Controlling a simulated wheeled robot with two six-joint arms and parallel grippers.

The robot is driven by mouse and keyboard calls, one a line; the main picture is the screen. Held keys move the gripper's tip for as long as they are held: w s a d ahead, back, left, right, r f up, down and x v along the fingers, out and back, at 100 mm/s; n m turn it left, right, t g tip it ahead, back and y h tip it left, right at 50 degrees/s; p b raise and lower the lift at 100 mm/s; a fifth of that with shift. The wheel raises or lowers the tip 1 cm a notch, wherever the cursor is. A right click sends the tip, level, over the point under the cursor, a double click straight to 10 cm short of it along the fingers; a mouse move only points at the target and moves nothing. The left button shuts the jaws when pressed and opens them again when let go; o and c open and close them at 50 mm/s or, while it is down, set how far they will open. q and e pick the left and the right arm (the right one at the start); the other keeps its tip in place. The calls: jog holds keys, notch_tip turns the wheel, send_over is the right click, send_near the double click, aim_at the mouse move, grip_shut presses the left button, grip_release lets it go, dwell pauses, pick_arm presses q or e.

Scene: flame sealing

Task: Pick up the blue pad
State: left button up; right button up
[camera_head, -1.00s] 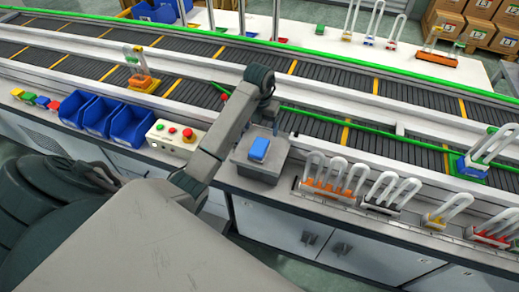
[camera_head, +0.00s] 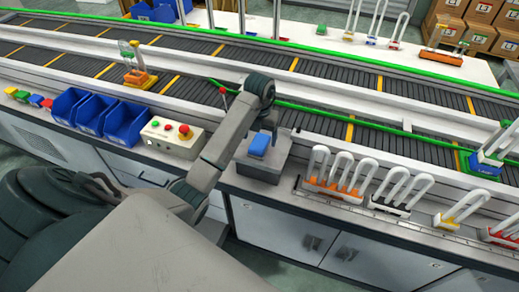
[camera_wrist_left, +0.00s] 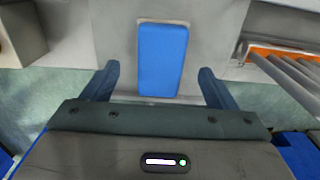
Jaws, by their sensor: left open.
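The blue pad (camera_head: 259,145) lies on top of a grey block-like stand (camera_head: 264,165) at the counter's edge. In the left wrist view the blue pad (camera_wrist_left: 162,60) is upright in the picture, between and ahead of the two fingers. My left gripper (camera_wrist_left: 159,84) is open and empty, with one finger on each side of the pad's near end, apart from it. In the head view my left gripper (camera_head: 267,124) is just above and beside the pad, partly hidden by my arm. My right gripper does not show.
Right of the stand are racks with white loops, the nearest with an orange base (camera_head: 335,188). On the left are a button box (camera_head: 172,138) and blue bins (camera_head: 125,124). A conveyor (camera_head: 330,127) runs behind the counter.

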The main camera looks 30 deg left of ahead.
aim_at(259, 142)
pick_arm(q)
notch_tip(259, 142, down, 4)
jog(key=shift+r+b, duration=0.15)
jog(key=shift+b, duration=0.55)
jog(key=shift+r, duration=0.1)
jog(key=c, duration=1.2)
jog(key=shift+o, duration=0.2)
jog(key=shift+r, duration=0.1)
